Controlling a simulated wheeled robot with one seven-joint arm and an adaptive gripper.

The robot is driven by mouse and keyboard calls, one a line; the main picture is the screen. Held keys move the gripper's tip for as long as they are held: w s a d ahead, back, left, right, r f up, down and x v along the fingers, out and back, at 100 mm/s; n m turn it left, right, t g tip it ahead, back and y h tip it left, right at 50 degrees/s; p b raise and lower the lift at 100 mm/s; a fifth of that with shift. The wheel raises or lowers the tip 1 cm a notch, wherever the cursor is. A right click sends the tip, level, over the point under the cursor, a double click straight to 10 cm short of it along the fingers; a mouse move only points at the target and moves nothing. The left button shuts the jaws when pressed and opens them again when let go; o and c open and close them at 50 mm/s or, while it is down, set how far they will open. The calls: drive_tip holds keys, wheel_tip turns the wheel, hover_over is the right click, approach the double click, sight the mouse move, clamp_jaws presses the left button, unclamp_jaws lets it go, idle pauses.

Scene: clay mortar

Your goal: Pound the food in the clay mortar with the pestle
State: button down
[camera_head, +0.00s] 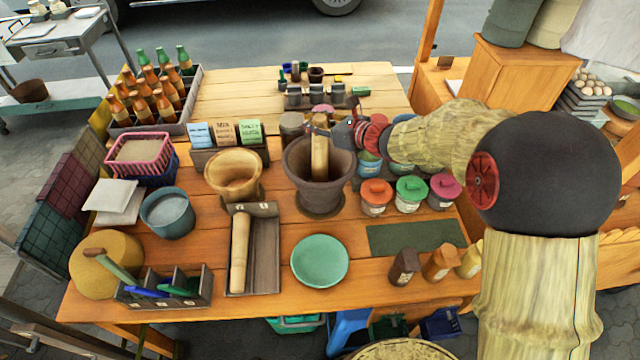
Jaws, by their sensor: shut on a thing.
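The clay mortar (319,193) is a dark brown footed bowl near the middle of the wooden table. A light wooden pestle (320,158) stands nearly upright with its lower end inside the mortar. My gripper (322,131) reaches in from the right and is shut on the pestle's upper part, above the mortar's rim. The food inside the mortar is hidden by the wall and the pestle. A second, lighter wooden mortar (234,173) stands to the left, and a second wooden pestle (240,252) lies in a grey tray (264,255) in front.
A green plate (320,261) lies in front of the clay mortar. Lidded jars (411,193) stand close on the right, under my arm. Labelled boxes (223,134) and a bottle crate (187,105) are behind left. The table's far middle has bare boards.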

wheel_tip(320, 180, down, 4)
drive_tip(key=b, duration=0.3)
drive_tip(key=shift+f, duration=0.35)
wheel_tip(320, 180, up, 6)
drive_tip(key=p, duration=0.3)
drive_tip(key=shift+w+f, duration=0.1)
drive_tip(key=shift+f, duration=0.1)
wheel_tip(320, 180, up, 12)
drive_tip(key=p, duration=0.8)
drive_tip(key=shift+p, duration=0.35)
drive_tip(key=shift+f, duration=0.2)
